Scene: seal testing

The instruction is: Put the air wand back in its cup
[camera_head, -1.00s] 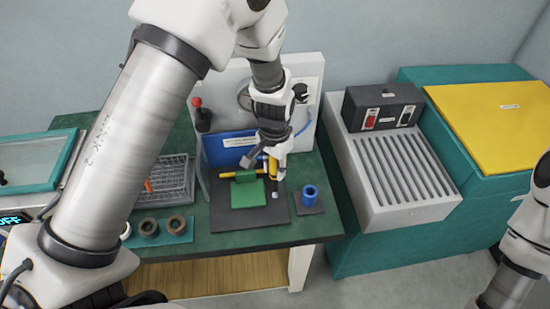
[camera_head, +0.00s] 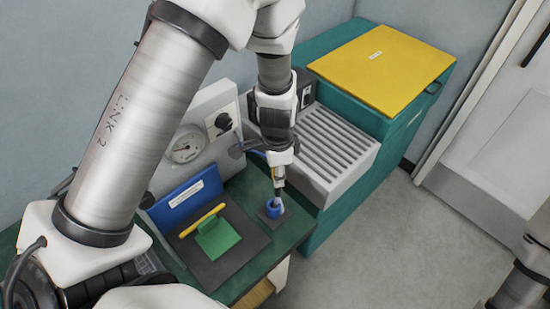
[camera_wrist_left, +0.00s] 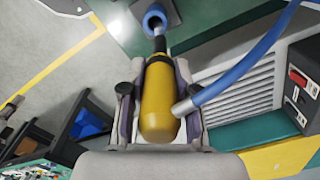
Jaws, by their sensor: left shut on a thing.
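My left gripper (camera_head: 279,176) is shut on the yellow air wand (camera_wrist_left: 158,100), whose handle lies between both fingers in the left wrist view. A blue hose (camera_wrist_left: 245,62) runs from the wand. The cup (camera_head: 273,209) is a blue ring on a small dark base at the table's right front corner. It also shows in the left wrist view (camera_wrist_left: 154,15). The wand's nozzle points down at the cup, with its tip at the cup's mouth. I cannot tell whether the tip is inside or just above. My right gripper is not in view.
Left of the cup, a dark plate (camera_head: 238,255) carries a green block (camera_head: 219,239) and a yellow bar (camera_head: 202,220). A gauge panel (camera_head: 165,150) stands behind. A grey slatted unit (camera_head: 335,145) stands close behind and right of the cup.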

